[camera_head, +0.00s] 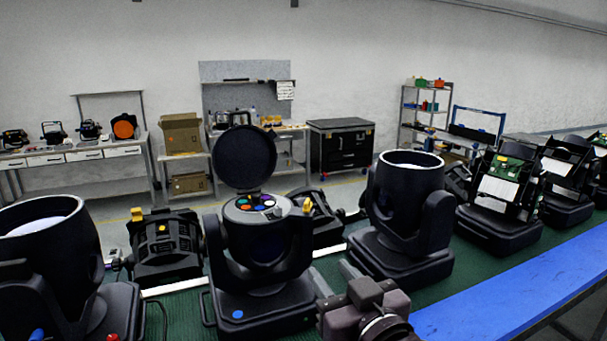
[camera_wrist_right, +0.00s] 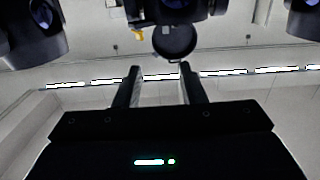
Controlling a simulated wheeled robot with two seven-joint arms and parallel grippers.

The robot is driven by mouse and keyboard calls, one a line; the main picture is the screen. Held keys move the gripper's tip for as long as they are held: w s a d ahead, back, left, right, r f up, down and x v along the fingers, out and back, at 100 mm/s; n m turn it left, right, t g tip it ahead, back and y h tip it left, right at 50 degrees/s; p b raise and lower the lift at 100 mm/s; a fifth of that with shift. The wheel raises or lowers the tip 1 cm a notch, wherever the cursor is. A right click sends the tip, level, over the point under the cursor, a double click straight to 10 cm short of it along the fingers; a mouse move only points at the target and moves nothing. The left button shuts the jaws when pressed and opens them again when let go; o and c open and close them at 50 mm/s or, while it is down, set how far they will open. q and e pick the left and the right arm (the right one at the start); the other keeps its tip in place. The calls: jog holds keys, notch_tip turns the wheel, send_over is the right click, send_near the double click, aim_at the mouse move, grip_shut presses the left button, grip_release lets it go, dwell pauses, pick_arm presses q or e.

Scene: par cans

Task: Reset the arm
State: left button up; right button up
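My right gripper (camera_head: 328,266) is low in the middle of the head view, in front of the green bench top. Its two grey fingers stand apart with nothing between them. The right wrist view also shows the fingers apart and empty (camera_wrist_right: 160,69). A black par can with a raised round lid (camera_head: 245,158) and coloured discs inside stands just left of the gripper. Another par can with an open top (camera_head: 410,175) stands to its right. A third par can (camera_head: 45,245) is at the far left. My left gripper is not in view.
The green bench top (camera_head: 180,312) carries several fixtures, with opened ones (camera_head: 500,190) at the right. A blue strip (camera_head: 520,290) runs along the right front. Behind are a workbench with drawers (camera_head: 75,154), a black cabinet (camera_head: 340,145) and shelves (camera_head: 425,105).

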jog(key=s+d+f+m+g+h, duration=0.15)
jog(key=s+d+f+g, duration=0.35)
jog(key=f, duration=0.6)
jog(key=s+d+f+g+h, duration=0.35)
jog(key=s+d+f, duration=0.2)
jog(key=f, duration=0.45)
jog(key=s+d+f+m+g+h, duration=0.1)
jog(key=s+d+f+g, duration=0.4)
jog(key=f, duration=0.6)
notch_tip(320, 180, down, 28)
jog(key=s, duration=0.3)
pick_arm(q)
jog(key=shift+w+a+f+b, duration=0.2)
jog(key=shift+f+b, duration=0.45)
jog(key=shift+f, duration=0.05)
pick_arm(e)
jog(key=s+d+f+g, duration=0.2)
jog(key=s+f, duration=1.7)
jog(key=f, duration=0.1)
jog(key=shift+s+d+h, duration=0.25)
jog(key=shift+d+h, duration=0.05)
jog(key=shift+d, duration=0.05)
jog(key=shift+o, duration=0.2)
jog(key=shift+f+n, duration=0.1)
jog(key=shift+n, duration=0.15)
